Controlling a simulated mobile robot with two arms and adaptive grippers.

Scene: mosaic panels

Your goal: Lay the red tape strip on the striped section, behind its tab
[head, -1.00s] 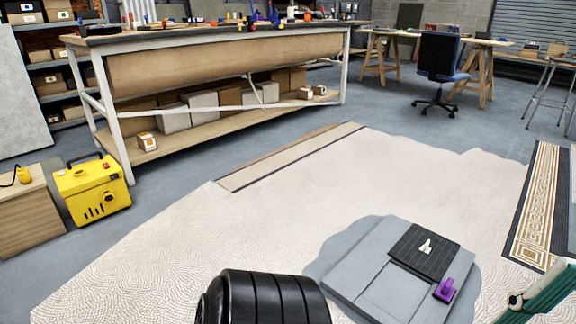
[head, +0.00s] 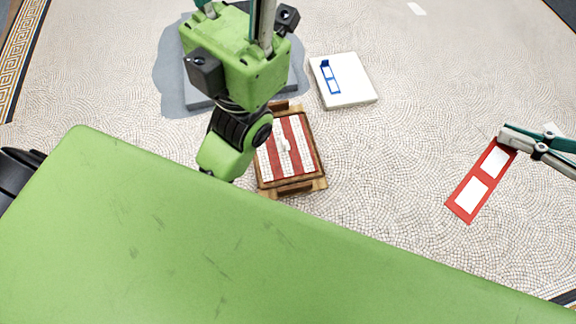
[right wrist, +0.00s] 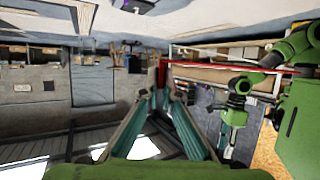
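The red tape strip (head: 480,180), a red frame with two white windows, is in the head view at right. My right gripper (head: 510,138) is shut on its upper end and holds it slanting down-left. In the right wrist view the fingers (right wrist: 161,80) meet on something red, with a thin red edge running right. The striped section (head: 285,152), with red and white tiled stripes and a small white tab (head: 286,146), lies in a wooden frame left of the strip, apart from it. My left gripper (head: 235,35) is above-left of it; its fingertips are cut off by the top edge.
A grey board (head: 196,90) on a grey patch is partly hidden behind my left gripper. Patterned mosaic floor lies clear between the striped section and the red strip.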

